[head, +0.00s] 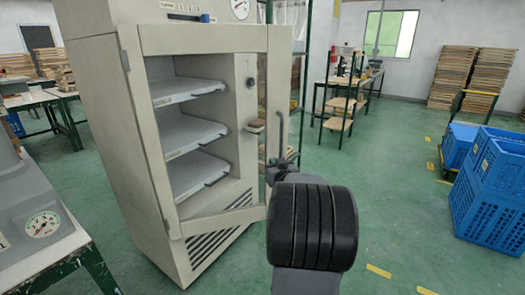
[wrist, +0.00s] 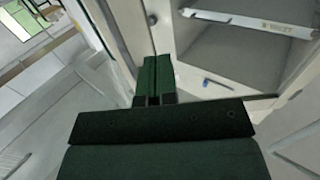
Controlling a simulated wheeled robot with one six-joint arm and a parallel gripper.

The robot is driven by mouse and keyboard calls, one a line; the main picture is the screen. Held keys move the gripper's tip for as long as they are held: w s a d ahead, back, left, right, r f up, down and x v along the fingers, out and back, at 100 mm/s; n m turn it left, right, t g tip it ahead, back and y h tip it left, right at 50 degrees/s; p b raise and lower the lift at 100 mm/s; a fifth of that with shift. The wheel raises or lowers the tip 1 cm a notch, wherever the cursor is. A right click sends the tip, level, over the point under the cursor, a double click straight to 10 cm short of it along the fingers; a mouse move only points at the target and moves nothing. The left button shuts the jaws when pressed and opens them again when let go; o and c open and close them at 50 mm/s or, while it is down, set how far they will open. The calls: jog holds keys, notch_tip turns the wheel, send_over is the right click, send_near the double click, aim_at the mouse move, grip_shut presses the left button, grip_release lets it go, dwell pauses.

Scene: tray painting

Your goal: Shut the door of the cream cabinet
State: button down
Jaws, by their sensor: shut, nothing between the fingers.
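The cream cabinet (head: 92,110) stands left of centre in the head view. Its door (head: 200,40) is a cream frame around a clear pane, with shelves visible through it. The door looks hinged on the left and stands partly open, its right edge swung out from the body. A grey upright handle (head: 283,125) is on that right side. My gripper (head: 282,164) is shut and empty, near the lower end of the handle. In the wrist view its green fingers (wrist: 153,75) lie beside a pale frame (wrist: 125,25). I cannot tell whether they touch the door.
Blue crates (head: 490,185) stand at the right. A bench with a round gauge (head: 42,224) is at the lower left. A green-framed rack (head: 345,100) stands behind the cabinet. Green floor (head: 400,190) between the cabinet and crates is clear.

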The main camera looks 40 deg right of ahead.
aim_at(260, 145)
jog(key=x, duration=1.3)
jog(key=shift+w+d+b, duration=0.2)
jog(key=shift+w+b, duration=0.1)
jog(key=shift+b, duration=0.1)
